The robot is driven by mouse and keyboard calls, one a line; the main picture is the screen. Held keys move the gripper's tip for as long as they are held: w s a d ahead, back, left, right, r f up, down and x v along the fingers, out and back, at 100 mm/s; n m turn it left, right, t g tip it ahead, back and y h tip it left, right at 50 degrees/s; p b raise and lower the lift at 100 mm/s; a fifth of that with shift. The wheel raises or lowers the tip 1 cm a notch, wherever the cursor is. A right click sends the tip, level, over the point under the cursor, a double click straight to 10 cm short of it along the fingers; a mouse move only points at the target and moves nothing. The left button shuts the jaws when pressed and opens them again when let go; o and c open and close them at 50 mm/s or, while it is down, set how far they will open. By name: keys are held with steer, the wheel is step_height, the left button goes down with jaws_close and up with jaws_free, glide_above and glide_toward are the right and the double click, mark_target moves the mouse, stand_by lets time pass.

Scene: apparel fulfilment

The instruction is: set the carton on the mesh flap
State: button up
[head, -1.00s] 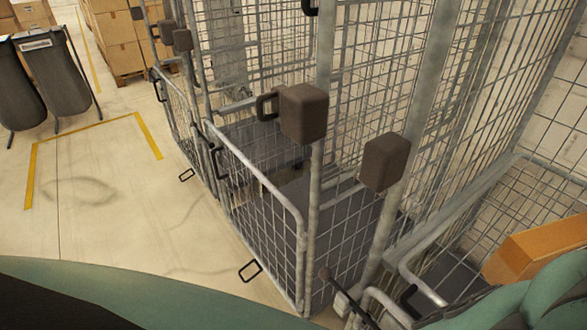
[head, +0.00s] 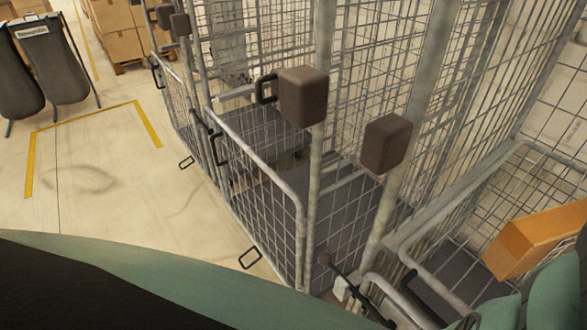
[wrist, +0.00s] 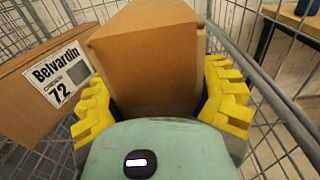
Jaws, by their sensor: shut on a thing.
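A plain brown carton (wrist: 150,55) is between the yellow fingers of my gripper (wrist: 158,85) in the wrist view, which is shut on it. A framed mesh panel (head: 535,182) behind the carton looks like the mesh flap. The carton appears apart from it, but I cannot tell the gap. The fingers are hidden in the head view.
Another carton (wrist: 45,92) labelled "Belvardin" and "72" is left of the held one. Upright cage posts with brown blocks (head: 302,97) and a low mesh gate (head: 255,195) stand left of the carton. Dark bags (head: 50,70) and stacked boxes (head: 112,30) are farther back.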

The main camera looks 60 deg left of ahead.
steer(key=shift+w, duration=0.65)
steer(key=f, duration=0.1)
steer(key=f+b, duration=0.1)
steer(key=shift+w+d+f, duration=0.1)
steer(key=shift+w+f, duration=0.25)
steer(key=shift+s+f, duration=0.1)
steer(key=shift+f, duration=0.4)
steer(key=shift+r, duration=0.1)
steer(key=o, duration=1.4)
steer(key=s, duration=1.2)
steer(key=shift+d, duration=0.2)
